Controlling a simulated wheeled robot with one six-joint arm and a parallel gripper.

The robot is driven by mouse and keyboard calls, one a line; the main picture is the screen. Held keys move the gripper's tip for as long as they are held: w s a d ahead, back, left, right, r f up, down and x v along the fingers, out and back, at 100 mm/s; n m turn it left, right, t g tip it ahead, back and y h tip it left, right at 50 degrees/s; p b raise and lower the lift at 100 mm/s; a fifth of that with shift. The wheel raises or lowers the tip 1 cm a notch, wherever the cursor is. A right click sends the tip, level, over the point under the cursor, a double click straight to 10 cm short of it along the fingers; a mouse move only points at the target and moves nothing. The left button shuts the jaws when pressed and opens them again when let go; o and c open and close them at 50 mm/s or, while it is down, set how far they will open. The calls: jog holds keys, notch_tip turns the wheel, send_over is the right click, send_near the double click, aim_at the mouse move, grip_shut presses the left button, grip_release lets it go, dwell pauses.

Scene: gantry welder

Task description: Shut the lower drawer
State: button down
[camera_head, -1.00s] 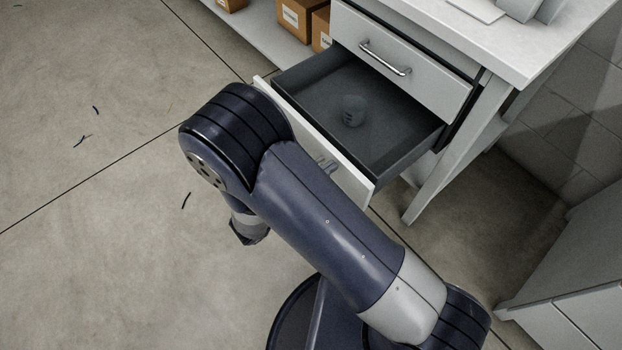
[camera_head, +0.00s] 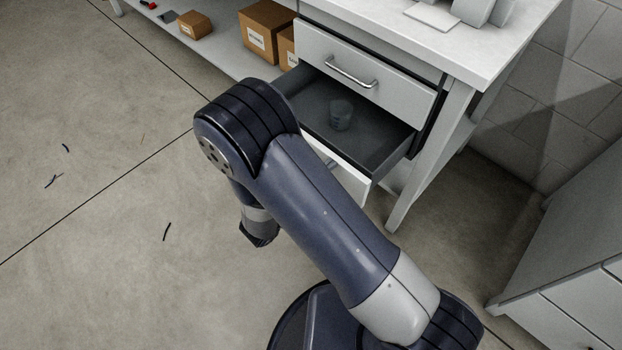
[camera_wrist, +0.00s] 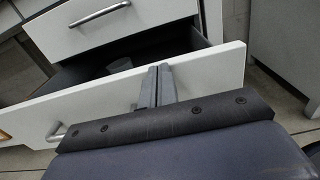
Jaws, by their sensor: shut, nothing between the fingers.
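The lower drawer (camera_head: 375,137) stands partly open under the upper drawer, its dark inside showing. A small grey cup (camera_head: 341,115) stands in it. The white front of the lower drawer (camera_head: 345,180) is partly hidden behind my arm. In the wrist view, that front (camera_wrist: 205,68) crosses the picture, with a handle (camera_wrist: 57,130) at lower left. My gripper (camera_wrist: 158,70) is shut and empty. Its fingertips overlap the front near its top edge; I cannot tell for certain whether they touch. In the head view the fingers are hidden.
The upper drawer (camera_head: 365,72) with its bar handle looks shut, below a white worktop (camera_head: 465,45). Cardboard boxes (camera_head: 265,30) sit on a low shelf at the left. A table leg (camera_head: 415,185) and a grey cabinet (camera_head: 570,240) stand at right. Floor at left is largely clear.

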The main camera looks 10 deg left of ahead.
jog(key=b+x, duration=0.1)
jog(key=x, duration=1.6)
jog(key=shift+w+d, duration=0.25)
